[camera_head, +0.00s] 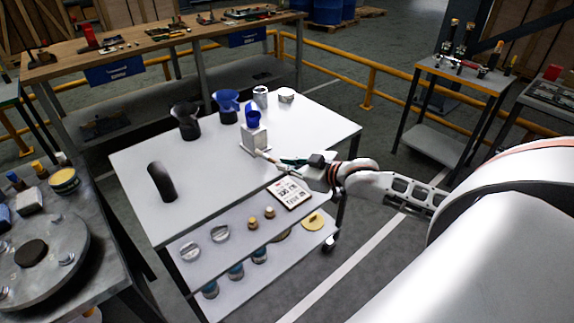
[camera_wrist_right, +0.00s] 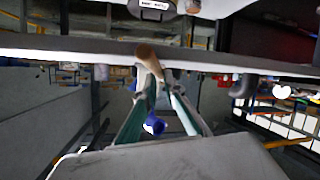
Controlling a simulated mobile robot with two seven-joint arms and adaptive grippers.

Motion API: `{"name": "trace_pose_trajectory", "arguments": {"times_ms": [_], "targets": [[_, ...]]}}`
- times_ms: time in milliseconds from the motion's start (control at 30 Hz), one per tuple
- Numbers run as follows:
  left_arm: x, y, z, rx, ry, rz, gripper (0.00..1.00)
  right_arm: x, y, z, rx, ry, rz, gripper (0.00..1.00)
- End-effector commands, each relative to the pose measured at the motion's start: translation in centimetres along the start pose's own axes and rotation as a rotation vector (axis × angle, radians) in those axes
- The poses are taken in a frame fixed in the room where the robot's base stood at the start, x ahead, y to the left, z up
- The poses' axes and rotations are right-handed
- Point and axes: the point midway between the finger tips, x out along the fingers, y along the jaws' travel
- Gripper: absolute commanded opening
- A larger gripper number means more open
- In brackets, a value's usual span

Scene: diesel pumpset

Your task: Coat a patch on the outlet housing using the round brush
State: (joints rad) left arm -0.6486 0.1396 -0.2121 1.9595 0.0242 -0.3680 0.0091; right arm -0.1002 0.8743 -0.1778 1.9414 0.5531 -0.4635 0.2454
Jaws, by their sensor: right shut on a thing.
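My right gripper (camera_head: 290,163) reaches in from the right over the white table and is shut on the round brush (camera_head: 268,158). The brush's light wooden handle points left toward a small white block with a blue cup on top; whether it touches the block I cannot tell. In the right wrist view the brown brush handle (camera_wrist_right: 149,60) sits between the tips of my teal-lined fingers (camera_wrist_right: 152,82). The bristles are not clear in either view. I cannot say for certain which part is the outlet housing. My left gripper is not in view.
The white block (camera_head: 254,139) stands amid the white table (camera_head: 215,170). Behind it are dark and blue funnel-like parts (camera_head: 227,106) and a metal can (camera_head: 261,97). The table's front middle is clear. A round metal flange (camera_head: 75,240) lies far left.

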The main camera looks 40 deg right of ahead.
Motion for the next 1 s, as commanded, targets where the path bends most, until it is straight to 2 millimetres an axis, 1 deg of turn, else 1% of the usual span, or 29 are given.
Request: {"name": "trace_pose_trajectory", "arguments": {"times_ms": [733, 867, 1000], "targets": [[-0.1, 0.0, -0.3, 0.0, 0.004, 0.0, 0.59, 1.1, 0.4, -0.4, 0.0, 0.0, 0.0, 0.0], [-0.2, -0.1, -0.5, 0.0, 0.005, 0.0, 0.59, 1.0, 1.1, -0.1, -0.002, -0.002, 0.002, 0.0], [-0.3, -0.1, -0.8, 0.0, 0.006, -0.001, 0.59, 0.8, 2.1, 0.2, -0.001, -0.002, 0.002, 0.0]]}}
